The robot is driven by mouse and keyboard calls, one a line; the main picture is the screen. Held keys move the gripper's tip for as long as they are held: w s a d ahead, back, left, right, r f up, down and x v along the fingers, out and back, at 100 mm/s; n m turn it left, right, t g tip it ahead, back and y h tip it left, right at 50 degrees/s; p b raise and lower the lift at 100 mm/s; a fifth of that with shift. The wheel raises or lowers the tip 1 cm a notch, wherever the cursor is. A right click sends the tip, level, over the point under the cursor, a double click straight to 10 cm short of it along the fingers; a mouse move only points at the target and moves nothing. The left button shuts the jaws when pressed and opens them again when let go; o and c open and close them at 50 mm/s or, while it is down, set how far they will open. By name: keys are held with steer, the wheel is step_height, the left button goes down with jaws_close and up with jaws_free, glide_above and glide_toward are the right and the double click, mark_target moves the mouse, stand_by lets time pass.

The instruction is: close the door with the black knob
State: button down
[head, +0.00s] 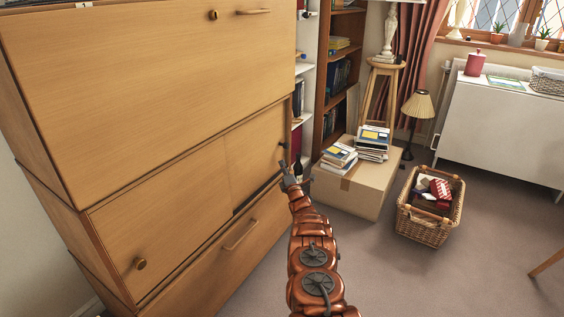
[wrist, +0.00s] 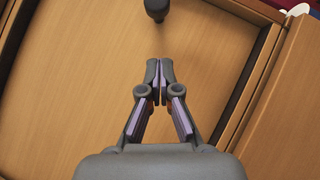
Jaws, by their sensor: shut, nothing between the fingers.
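The door with the black knob (head: 252,150) is the right-hand wooden panel in the middle section of the bureau. Its black knob (head: 282,145) sits near the door's right edge, and the knob also shows at the top of the wrist view (wrist: 157,8). A dark line runs along part of the door's lower edge; I cannot tell how far the door stands open. My gripper (head: 285,166) is shut and empty, just below the knob in the head view. In the wrist view its fingertips (wrist: 159,64) point toward the knob, apart from it, in front of the door face.
The left door has a brass knob (head: 139,263). A drawer with a bar handle (head: 241,234) lies below. A cardboard box (head: 345,190) with books stands right of my gripper, beside bookshelves. A wicker basket (head: 429,222) is further right. Carpet in front is clear.

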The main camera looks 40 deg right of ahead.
steer(key=p+v, duration=0.1)
steer(key=v, duration=0.6)
steer(key=shift+p, duration=0.4)
